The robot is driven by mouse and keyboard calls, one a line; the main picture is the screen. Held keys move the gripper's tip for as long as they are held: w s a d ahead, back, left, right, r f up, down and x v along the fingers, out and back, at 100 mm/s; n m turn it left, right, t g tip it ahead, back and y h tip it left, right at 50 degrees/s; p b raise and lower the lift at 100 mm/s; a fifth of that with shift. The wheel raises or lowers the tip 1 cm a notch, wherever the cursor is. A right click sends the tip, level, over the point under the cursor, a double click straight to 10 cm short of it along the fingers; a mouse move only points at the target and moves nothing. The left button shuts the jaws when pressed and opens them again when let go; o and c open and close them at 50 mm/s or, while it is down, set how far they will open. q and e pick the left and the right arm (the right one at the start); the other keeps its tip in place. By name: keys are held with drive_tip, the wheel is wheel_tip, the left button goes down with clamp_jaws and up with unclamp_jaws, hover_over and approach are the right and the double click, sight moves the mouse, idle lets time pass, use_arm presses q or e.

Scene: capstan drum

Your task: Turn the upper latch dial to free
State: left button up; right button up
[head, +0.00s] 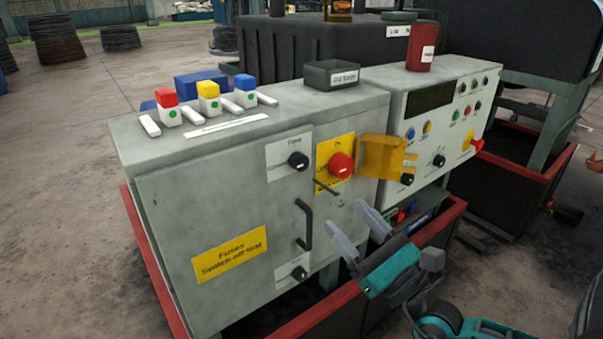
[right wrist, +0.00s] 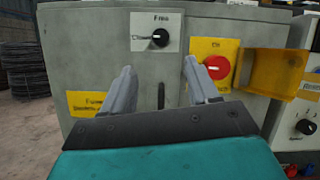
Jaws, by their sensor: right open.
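The upper latch dial (head: 298,160) is a black round knob on a white plate on the grey cabinet's front. It also shows in the right wrist view (right wrist: 160,38), at the top centre. Its plate has a word like "Free" above the knob and a smaller label to its left. The knob's pale mark seems to point left, towards that label. My right gripper (head: 348,218) is open and empty, in front of the cabinet, below and right of the dial. In the right wrist view its fingers (right wrist: 158,66) point towards the panel, apart from the dial. My left gripper is out of view.
A red knob (head: 341,165) on a yellow plate sits right of the dial, beside an opened yellow flap (head: 382,156). A black handle (head: 305,224) and a lower dial (head: 299,273) are below. A red-edged bin (head: 440,222) stands at the right.

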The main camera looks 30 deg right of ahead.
sight(303, 166)
drive_tip(key=p+x, duration=0.2)
drive_tip(key=x, duration=0.9)
drive_tip(key=shift+r, duration=0.15)
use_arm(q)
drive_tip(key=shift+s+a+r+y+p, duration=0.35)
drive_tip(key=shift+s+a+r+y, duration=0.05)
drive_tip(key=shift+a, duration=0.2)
use_arm(e)
drive_tip(key=shift+w+r, duration=0.1)
drive_tip(key=shift+w, duration=0.45)
drive_tip(key=c, duration=1)
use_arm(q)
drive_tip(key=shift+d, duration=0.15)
use_arm(e)
drive_tip(key=shift+c, duration=0.2)
